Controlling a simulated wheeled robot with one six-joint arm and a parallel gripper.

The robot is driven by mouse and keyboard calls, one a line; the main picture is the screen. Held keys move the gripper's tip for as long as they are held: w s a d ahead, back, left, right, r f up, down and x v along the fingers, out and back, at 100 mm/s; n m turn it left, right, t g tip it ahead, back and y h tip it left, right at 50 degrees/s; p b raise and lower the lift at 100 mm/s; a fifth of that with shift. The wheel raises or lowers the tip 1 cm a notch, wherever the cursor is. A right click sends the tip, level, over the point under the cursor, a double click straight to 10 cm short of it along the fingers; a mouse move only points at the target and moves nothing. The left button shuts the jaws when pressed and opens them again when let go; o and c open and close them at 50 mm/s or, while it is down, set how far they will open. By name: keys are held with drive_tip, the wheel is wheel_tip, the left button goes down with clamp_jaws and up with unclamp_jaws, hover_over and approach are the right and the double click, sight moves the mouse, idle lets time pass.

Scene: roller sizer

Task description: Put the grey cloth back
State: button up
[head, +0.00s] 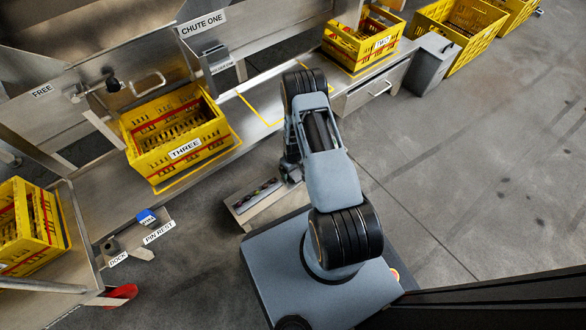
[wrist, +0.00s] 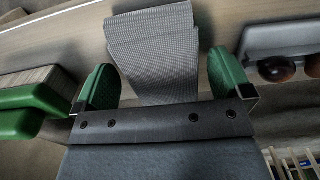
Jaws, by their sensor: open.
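A grey woven cloth (wrist: 155,50), folded into a flat strip, lies on a pale surface (wrist: 60,40) in the wrist view. My gripper (wrist: 160,82) is open, with one green finger to each side of the cloth's near part. Gaps show between the cloth and both fingers, and the cloth's near end is hidden behind the gripper body. In the head view my gripper (head: 291,172) is low beside a small bench (head: 240,212), mostly hidden by my arm. I cannot make out the cloth there.
In the wrist view a green-and-wood item (wrist: 30,95) is at left and a grey holder with brown knobs (wrist: 285,40) at right. In the head view crate THREE (head: 175,135) and crate TWO (head: 365,45) stand on the metal counter. The floor at right is clear.

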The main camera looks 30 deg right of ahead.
drive_tip(key=a+r+m+t+p, duration=0.1)
drive_tip(key=a+r+p, duration=0.15)
drive_tip(key=r, duration=1.55)
drive_tip(key=a+r+p, duration=0.2)
drive_tip(key=r+p, duration=0.1)
drive_tip(key=r, duration=1.6)
drive_tip(key=s+a+r, duration=0.2)
drive_tip(key=s+r, duration=0.4)
drive_tip(key=s, duration=0.1)
drive_tip(key=s+a+r+m+t, duration=0.1)
drive_tip(key=s+a+r, duration=0.2)
drive_tip(key=s+r, duration=0.4)
drive_tip(key=shift+s+r+t, duration=0.2)
drive_tip(key=shift+r+t, duration=0.05)
drive_tip(key=shift+t, duration=0.05)
